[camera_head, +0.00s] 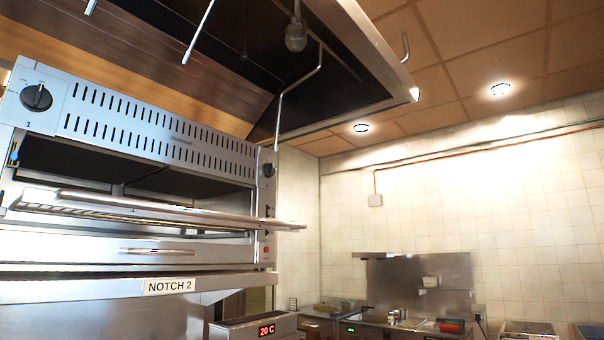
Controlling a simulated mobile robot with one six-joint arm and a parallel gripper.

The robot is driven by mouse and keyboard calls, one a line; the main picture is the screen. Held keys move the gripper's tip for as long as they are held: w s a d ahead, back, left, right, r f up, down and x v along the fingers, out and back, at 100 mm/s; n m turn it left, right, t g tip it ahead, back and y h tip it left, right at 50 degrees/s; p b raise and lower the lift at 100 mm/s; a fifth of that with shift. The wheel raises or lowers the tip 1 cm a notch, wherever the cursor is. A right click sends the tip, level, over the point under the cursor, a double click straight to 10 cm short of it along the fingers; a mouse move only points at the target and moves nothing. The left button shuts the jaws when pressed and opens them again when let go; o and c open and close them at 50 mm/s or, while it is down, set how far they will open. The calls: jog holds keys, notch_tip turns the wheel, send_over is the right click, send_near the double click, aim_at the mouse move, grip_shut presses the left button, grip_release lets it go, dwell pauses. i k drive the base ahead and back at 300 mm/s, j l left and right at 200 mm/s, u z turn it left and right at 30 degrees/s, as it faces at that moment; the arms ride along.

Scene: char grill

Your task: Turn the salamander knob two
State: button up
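The salamander (150,134) stands on the left, a steel grill with a slotted front panel and an open front. It has a black round knob (37,97) at its upper left corner and a second, smaller dark knob (268,171) on its right side. A label (170,287) below the salamander reads "NOTCH 2". A red light (266,250) shows low on the right side panel. My gripper is not in view.
A rack with a long bar handle (180,213) juts out from the salamander's front. A hood (330,60) with hanging rods is overhead. A display (266,331) reads "20 C" below. A counter (400,326) with small items stands at the back right.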

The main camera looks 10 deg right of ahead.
aim_at(268, 169)
jog(key=i+l, duration=0.3)
jog(key=i, duration=0.25)
jog(key=i+l+u, duration=0.15)
jog(key=i, duration=0.4)
jog(key=l, duration=0.1)
